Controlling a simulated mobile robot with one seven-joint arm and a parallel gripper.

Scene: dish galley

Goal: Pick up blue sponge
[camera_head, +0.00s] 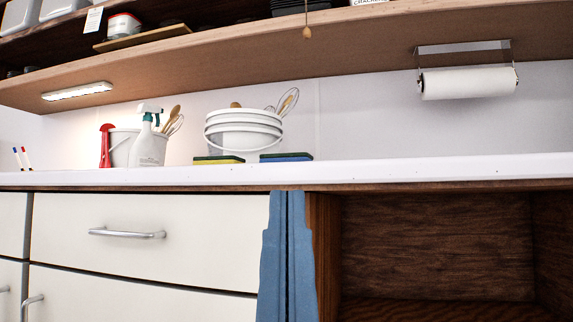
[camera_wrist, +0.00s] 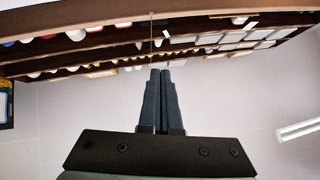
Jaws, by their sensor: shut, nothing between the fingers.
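A blue sponge (camera_head: 286,157) lies on the white counter (camera_head: 400,172) in the head view, right of centre-left and in front of the stacked white bowls.
A white spray bottle (camera_head: 148,142), a red bottle (camera_head: 106,146) and a utensil bucket (camera_head: 124,148) stand left on the counter. White bowls (camera_head: 243,130) stand behind the sponges. A shelf (camera_head: 300,47) with a paper towel roll (camera_head: 468,82) hangs above. The counter's right side is clear.

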